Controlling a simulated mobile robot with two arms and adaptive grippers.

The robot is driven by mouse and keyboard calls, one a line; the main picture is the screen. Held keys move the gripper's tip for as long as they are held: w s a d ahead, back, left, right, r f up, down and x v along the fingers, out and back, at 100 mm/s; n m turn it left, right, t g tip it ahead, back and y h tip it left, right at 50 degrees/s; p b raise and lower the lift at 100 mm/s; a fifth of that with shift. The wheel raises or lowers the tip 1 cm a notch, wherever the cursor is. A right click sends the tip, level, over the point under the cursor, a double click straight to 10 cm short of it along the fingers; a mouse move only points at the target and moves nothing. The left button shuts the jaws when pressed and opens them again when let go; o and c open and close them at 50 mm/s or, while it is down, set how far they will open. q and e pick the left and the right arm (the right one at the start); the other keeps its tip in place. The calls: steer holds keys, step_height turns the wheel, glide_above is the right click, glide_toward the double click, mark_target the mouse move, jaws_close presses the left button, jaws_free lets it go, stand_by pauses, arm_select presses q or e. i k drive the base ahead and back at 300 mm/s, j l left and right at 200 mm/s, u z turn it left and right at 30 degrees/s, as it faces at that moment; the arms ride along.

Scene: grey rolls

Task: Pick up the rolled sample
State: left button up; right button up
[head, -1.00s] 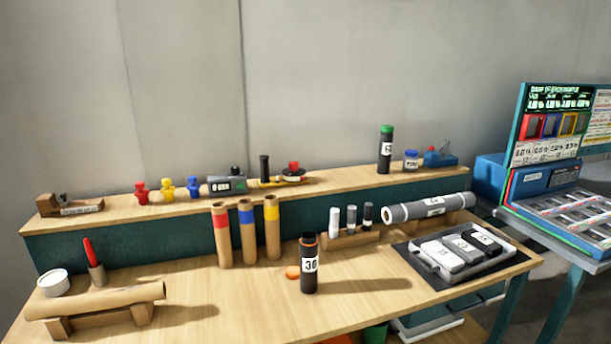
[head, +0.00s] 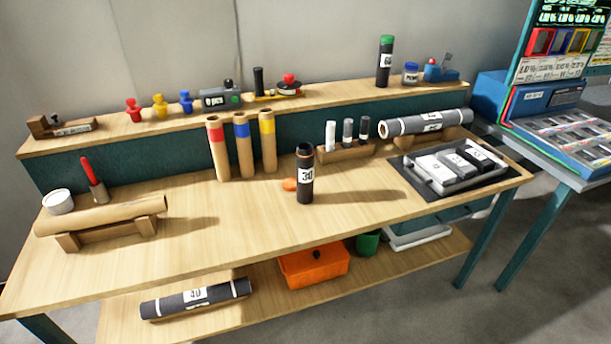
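Several rolls are in the head view, and I cannot tell which one the task means. A grey roll (head: 425,122) with white bands and labels lies on a wooden cradle at the bench's right. A dark grey roll (head: 196,298) labelled 40, with white bands, lies on the lower shelf at the left. A brown paper roll (head: 100,215) lies on a wooden stand at the bench's left. A black tube (head: 305,175) labelled 30 stands upright mid-bench, its top open. Neither of my grippers is in view.
Three brown tubes (head: 242,145) with coloured bands stand upright mid-bench. An orange bin (head: 314,264) sits on the lower shelf, right of the dark roll. A tray (head: 455,166) with labelled blocks is at the bench's right. The bench front (head: 215,235) is clear.

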mark_target(349, 122)
steer(key=i+l+u, duration=0.3)
steer(key=i+l, duration=0.25)
steer(key=i+l+u, duration=0.3)
steer(key=i+l, duration=0.2)
steer(key=l, duration=0.15)
